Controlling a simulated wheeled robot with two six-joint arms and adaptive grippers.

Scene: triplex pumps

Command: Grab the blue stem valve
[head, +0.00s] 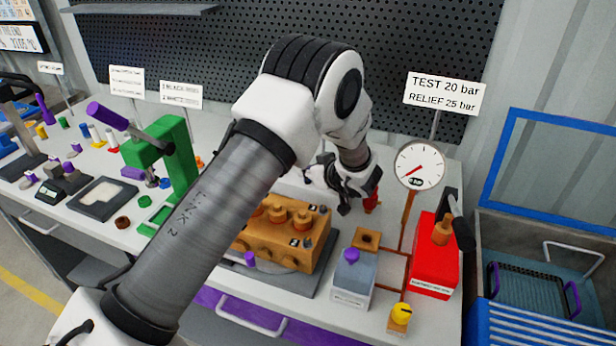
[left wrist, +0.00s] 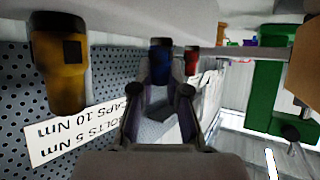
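The blue stem valve (left wrist: 160,62) shows in the left wrist view, between and just beyond the two fingertips of my left gripper (left wrist: 160,92). The fingers are spread and nothing is held. In the head view my left gripper (head: 345,190) is low over the back of the bench, behind the orange pump block (head: 285,240); I cannot make out the blue valve there. A red stem valve (left wrist: 192,60) stands close beside the blue one, and a red part shows at the gripper's right in the head view (head: 372,202). My right gripper is not in view.
An amber part (left wrist: 62,65) is large at the left of the wrist view. A green press (head: 170,160) stands left of my arm. A pressure gauge (head: 419,166), grey block (head: 353,275) and red box (head: 436,255) stand to the right. A perforated panel (head: 420,70) rises behind.

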